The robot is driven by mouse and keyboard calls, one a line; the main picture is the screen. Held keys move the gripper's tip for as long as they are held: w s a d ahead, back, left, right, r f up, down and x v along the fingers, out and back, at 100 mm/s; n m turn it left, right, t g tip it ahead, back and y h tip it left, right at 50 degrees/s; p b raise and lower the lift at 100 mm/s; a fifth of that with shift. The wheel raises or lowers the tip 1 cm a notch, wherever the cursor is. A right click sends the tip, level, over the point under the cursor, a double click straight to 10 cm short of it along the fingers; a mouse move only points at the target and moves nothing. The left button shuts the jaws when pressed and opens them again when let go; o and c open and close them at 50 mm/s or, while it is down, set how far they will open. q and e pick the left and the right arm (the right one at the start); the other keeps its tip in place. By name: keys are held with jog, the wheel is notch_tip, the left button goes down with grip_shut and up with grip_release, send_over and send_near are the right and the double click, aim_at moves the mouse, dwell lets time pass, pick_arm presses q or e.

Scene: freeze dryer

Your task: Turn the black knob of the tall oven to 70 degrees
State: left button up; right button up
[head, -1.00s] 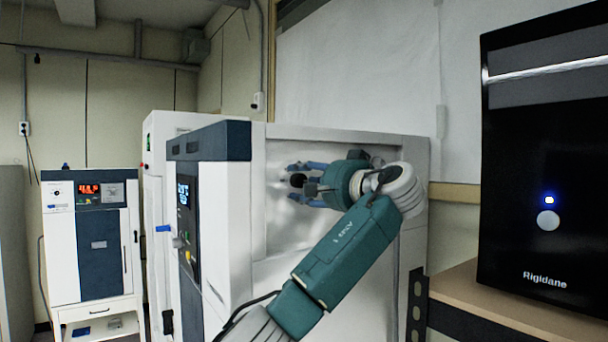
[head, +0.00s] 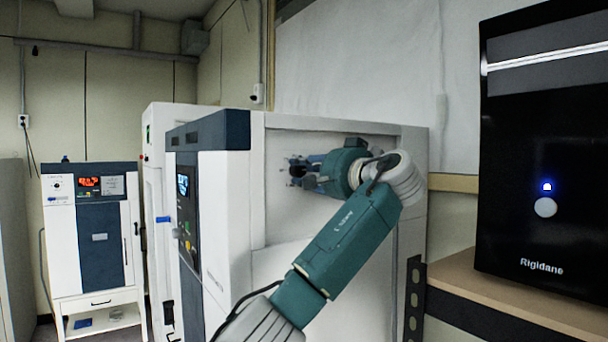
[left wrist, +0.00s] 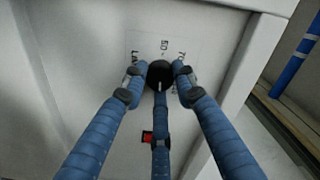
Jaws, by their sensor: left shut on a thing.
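The black knob (left wrist: 160,72) sits on a white panel, with printed marks around it, including "50". A short white line shows on the knob's lower part in the left wrist view. My left gripper (head: 298,170) reaches the side recess of the tall oven (head: 226,190) in the head view. Its blue fingers (left wrist: 157,78) are shut on the knob: one at its left, one at its right, one below. The fingertips partly cover the printed marks, so the exact setting cannot be read. My right gripper is in neither view.
A small red switch (left wrist: 147,137) is on the panel below the knob. A smaller oven (head: 92,230) stands on a white stand at the left. A black Rigidane unit (head: 545,160) stands on a wooden shelf (head: 500,300) at the right.

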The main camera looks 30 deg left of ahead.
pick_arm(q)
jog(key=shift+f+n+b, duration=0.3)
jog(key=shift+n+b, duration=0.35)
jog(key=shift+n, duration=0.55)
jog(key=n, duration=0.2)
jog(key=shift+n+b, duration=0.4)
jog(key=n, duration=0.2)
jog(key=shift+r+n, duration=0.1)
jog(key=shift+n, duration=0.2)
jog(key=n, duration=0.3)
jog(key=shift+n, duration=0.3)
jog(key=n, duration=0.3)
jog(key=shift+n, duration=0.3)
jog(key=n, duration=0.3)
jog(key=shift+n+p, duration=0.4)
jog(key=n, duration=0.3)
jog(key=shift+p, duration=0.3)
jog(key=shift+n, duration=2)
